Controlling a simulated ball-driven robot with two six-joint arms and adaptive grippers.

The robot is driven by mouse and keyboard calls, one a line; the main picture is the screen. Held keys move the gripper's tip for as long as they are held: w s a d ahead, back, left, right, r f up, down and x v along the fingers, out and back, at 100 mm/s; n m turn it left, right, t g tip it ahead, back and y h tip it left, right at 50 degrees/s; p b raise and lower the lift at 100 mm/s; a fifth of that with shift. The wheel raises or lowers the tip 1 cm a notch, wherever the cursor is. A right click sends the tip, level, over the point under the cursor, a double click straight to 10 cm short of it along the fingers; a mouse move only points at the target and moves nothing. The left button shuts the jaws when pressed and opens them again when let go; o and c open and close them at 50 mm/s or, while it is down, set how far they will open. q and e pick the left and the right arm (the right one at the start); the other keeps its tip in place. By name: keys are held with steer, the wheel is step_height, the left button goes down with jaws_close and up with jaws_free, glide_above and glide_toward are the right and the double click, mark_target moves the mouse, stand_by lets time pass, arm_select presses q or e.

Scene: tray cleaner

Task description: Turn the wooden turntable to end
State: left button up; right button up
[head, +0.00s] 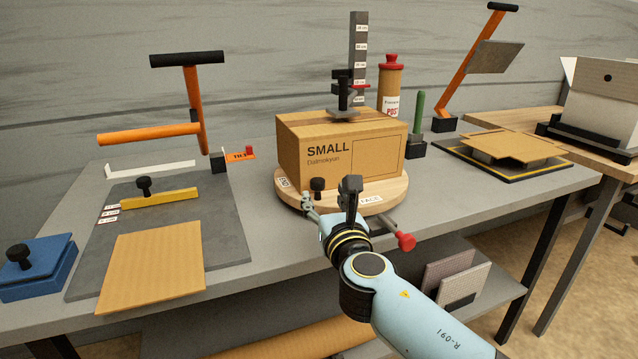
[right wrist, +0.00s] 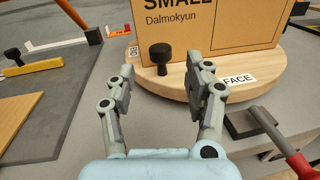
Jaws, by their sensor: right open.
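The round wooden turntable (head: 400,190) sits at the front middle of the grey table. Its rim carries a "FACE" label at front right and a partly readable label at left. A cardboard box marked "SMALL" (head: 340,155) stands on it. A black knob (head: 317,186) stands up at the turntable's front-left edge; it also shows in the right wrist view (right wrist: 161,56). My right gripper (right wrist: 160,80) is open, its fingers on either side of the knob in that view, with no visible contact. In the head view my right gripper (head: 330,195) is at the turntable's front edge. My left gripper is not in view.
A red-handled rod (head: 404,241) juts out right of my right gripper. A post with a black clamp (head: 343,95) rises by the box. A green-handled tool (head: 418,120) stands right. A cardboard sheet (head: 155,265) and yellow bar (head: 160,199) lie left.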

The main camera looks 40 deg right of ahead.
mark_target(319, 186)
steer(key=x, duration=0.4)
steer(key=shift+w+d, duration=0.1)
steer(key=shift+w, duration=0.2)
steer(key=shift+w+d, duration=0.25)
steer(key=shift+w, duration=0.2)
steer(key=c, duration=0.4)
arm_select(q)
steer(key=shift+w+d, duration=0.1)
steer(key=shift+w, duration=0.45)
arm_select(e)
jaws_close()
